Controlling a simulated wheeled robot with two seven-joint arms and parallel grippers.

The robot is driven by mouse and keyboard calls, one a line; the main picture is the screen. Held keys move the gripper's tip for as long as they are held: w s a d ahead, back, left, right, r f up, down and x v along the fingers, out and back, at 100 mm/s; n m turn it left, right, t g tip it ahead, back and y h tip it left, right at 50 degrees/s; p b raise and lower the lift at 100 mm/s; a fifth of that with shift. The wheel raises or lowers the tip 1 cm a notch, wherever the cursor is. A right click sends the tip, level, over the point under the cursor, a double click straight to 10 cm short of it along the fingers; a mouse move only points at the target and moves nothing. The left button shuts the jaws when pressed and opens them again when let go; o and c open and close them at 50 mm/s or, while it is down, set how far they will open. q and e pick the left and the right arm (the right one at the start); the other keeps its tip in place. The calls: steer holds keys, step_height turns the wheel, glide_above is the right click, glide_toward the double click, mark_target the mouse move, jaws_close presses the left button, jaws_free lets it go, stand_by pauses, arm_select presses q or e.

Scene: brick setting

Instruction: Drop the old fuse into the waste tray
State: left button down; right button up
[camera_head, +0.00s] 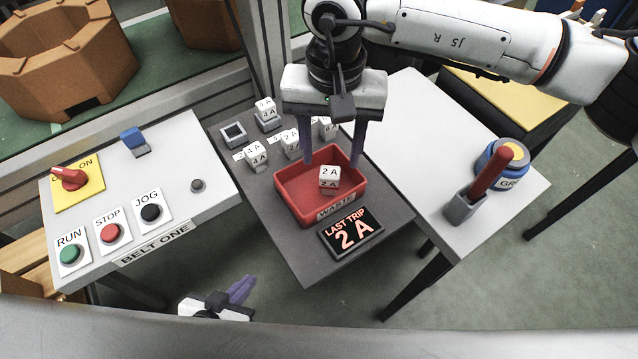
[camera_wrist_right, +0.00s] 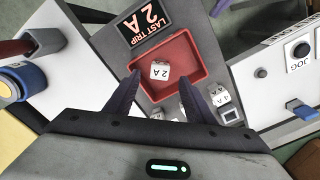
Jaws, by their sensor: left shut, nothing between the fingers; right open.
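The red waste tray (camera_head: 285,195) stands on the dark middle table, with a "WASTE" label on its front wall. A white fuse marked "2 A" (camera_head: 329,174) is inside it; the fuse also shows in the right wrist view (camera_wrist_right: 159,71), lying within the tray (camera_wrist_right: 190,48). My right gripper (camera_head: 331,165) is open above the tray with its purple fingers wide apart, and nothing is between them. In the right wrist view its fingers (camera_wrist_right: 158,88) frame the tray. My left gripper (camera_head: 242,290) is shut and empty, low at the bottom, apart from the tables.
Several white fuses (camera_head: 257,154) and an empty grey socket (camera_head: 233,134) are behind the tray. A "LAST TRIP 2 A" sign (camera_head: 351,233) is in front. The left panel (camera_head: 190,150) has buttons and a red switch. A red-handled tool (camera_head: 490,172) and blue-and-grey drum (camera_head: 508,160) stand right.

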step_height(320, 180, up, 10)
steer(key=b, duration=0.1)
steer(key=shift+r, duration=0.15)
stand_by(0.6)
